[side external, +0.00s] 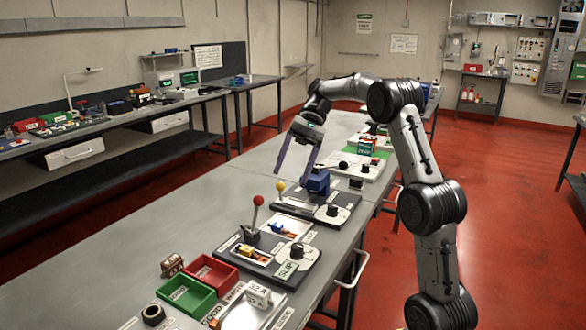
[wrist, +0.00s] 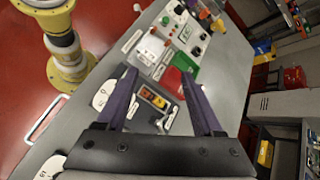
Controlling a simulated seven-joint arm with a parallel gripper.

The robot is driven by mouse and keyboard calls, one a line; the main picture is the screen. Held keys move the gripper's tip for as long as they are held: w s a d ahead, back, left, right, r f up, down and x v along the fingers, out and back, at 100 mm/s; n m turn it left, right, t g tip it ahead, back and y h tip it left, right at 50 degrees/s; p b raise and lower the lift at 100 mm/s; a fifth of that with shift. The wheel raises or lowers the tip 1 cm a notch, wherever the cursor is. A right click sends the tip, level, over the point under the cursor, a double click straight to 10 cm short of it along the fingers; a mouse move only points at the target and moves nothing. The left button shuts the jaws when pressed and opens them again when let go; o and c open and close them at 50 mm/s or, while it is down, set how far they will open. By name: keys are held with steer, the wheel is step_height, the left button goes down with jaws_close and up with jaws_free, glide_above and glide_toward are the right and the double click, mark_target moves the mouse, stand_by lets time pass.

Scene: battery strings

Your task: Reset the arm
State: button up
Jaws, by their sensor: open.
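My gripper (side external: 291,178) hangs over the grey workbench (side external: 215,195), with its two long fingers spread apart and nothing visible between them. A blue block (side external: 318,182) on a dark panel (side external: 345,205) appears close to the right fingertip in the side view; I cannot tell whether they touch. The wrist view shows both fingers of my gripper (wrist: 158,75) wide apart, with a small tray holding orange and yellow pieces (wrist: 152,98) seen between them. My arm is bent and reaches over the bench from the right.
A red-ball lever (side external: 258,201) and a yellow-ball lever (side external: 280,187) stand up from the bench. A red bin (side external: 211,270) and a green bin (side external: 186,295) sit at the near end. Bare bench lies left of the panels.

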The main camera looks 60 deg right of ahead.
steer(key=s+a+r+n+h, duration=0.25)
steer(key=s+a, duration=0.25)
steer(key=a, duration=0.3)
steer(key=s+a+r+n+h, duration=0.2)
steer(key=s+a+r, duration=0.25)
steer(key=a, duration=0.45)
steer(key=s+a+f+n+t+h, duration=0.2)
steer(key=s+f+n+t+h, duration=0.15)
steer(key=s+f, duration=0.45)
steer(key=s+d+f+n+t+h, duration=0.1)
steer(key=s+d+f+n+t, duration=0.1)
steer(key=d+f, duration=0.2)
steer(key=shift+d+f+n+t+h, duration=0.15)
steer(key=shift+f+n+t+h, duration=0.2)
steer(key=shift+f+n+h, duration=0.05)
